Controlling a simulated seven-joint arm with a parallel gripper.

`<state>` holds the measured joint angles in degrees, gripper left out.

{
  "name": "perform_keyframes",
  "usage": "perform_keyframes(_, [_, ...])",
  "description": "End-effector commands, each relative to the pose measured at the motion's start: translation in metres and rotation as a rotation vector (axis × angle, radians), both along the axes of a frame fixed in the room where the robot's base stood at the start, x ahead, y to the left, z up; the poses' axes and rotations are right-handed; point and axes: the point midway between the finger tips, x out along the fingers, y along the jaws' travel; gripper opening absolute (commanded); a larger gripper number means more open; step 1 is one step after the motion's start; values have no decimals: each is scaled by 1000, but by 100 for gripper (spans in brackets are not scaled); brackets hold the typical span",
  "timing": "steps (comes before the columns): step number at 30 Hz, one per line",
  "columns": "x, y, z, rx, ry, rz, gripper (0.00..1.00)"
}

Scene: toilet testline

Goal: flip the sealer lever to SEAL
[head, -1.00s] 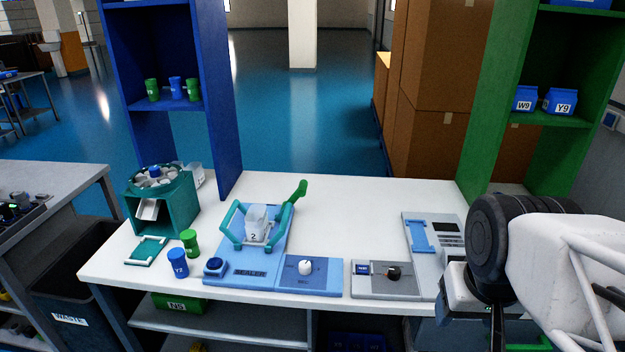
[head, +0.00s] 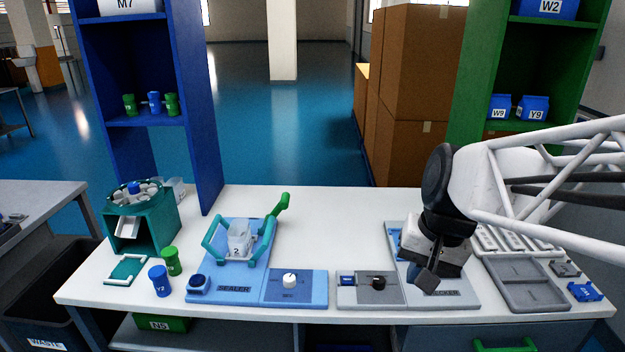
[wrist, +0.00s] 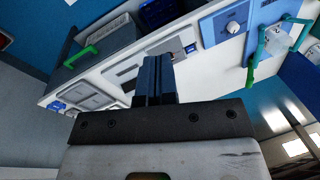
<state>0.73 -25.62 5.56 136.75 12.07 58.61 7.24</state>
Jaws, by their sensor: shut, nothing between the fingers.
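The blue sealer (head: 233,289) stands on the white bench, left of centre. Its green lever (head: 279,206) sticks up at the back right of the sealer, tilted up and to the right. A clear cup marked 2 (head: 238,240) sits between the sealer's teal side arms. My gripper (head: 427,281) is well to the right of the sealer, above the checker panel, touching nothing that I can see. In the wrist view, my gripper's fingers (wrist: 155,78) are together and empty. The lever (wrist: 299,20) also shows at the wrist view's upper right.
A knob panel (head: 296,288) adjoins the sealer on the right. A grey switch panel (head: 371,291) lies between it and my gripper. A blue cup (head: 160,281) and a green cup (head: 171,261) stand left of the sealer. The bench behind the panels (head: 340,220) is clear.

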Motion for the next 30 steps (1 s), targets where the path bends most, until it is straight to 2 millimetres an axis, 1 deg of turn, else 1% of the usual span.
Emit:
perform_keyframes(1, [8,2,0,16,15,-15,0])
perform_keyframes(15, [83,27,-1,183,151,-169,0])
perform_keyframes(30, [166,52,-13,355,304,-327,0])
